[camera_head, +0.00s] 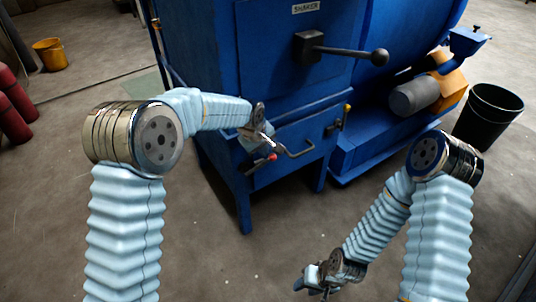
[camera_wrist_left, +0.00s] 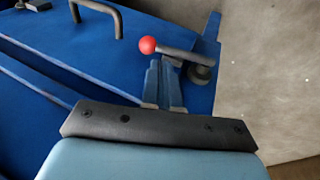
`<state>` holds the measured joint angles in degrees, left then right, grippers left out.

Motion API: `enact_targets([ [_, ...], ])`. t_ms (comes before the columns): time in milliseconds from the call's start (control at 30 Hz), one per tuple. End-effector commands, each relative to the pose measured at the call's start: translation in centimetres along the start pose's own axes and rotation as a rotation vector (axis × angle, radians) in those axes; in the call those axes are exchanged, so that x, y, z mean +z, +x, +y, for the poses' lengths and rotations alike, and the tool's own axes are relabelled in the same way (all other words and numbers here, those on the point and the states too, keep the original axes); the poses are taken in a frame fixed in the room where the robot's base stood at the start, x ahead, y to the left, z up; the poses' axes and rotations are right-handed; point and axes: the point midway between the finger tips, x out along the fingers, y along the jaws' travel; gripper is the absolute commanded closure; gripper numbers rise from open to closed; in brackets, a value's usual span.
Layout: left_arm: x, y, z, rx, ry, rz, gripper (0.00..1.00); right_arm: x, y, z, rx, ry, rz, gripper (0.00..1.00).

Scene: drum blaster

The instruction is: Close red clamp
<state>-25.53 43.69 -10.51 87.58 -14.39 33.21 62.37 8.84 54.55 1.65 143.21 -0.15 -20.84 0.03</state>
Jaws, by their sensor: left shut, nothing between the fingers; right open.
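The red clamp shows in the left wrist view as a dark lever with a red ball end (camera_wrist_left: 147,45), lying across the blue panel near its edge. In the head view its red tip (camera_head: 272,157) shows at the left side of the blue drawer front. My left gripper (camera_wrist_left: 165,95) is shut and empty, with its fingertips close to the clamp's lever; I cannot tell whether they touch. My left gripper also shows in the head view (camera_head: 262,143), partly covering the clamp. My right gripper (camera_head: 318,280) is open, low over the floor and away from the machine.
The blue machine (camera_head: 200,60) carries a long black lever (camera_head: 345,52) above. A dark drawer handle (camera_head: 298,152) sits right of the red tip, and a yellow-tipped clamp (camera_head: 346,110) is further right. A black bin (camera_head: 490,112) stands right; a yellow bucket (camera_head: 50,54) stands far left.

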Motion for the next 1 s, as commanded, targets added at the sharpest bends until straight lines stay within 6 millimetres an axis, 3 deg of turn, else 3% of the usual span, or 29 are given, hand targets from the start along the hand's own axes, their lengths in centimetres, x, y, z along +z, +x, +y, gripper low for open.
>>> enact_targets([
  [200, 0.1, -4.9, 0.8, 0.006, 0.001, 0.002, 1.0, 0.0, 0.5, 0.1, 0.0, -0.001, 0.0, 0.57],
  [400, 0.1, -7.7, 1.1, 0.004, 0.001, 0.001, 1.0, 0.0, 0.5, 0.2, 0.0, 0.0, 0.0, 0.57],
  [1000, 0.2, -8.5, 1.1, 0.002, 0.001, 0.0, 1.0, 0.0, 0.5, 0.2, 0.0, 0.0, 0.0, 0.57],
])
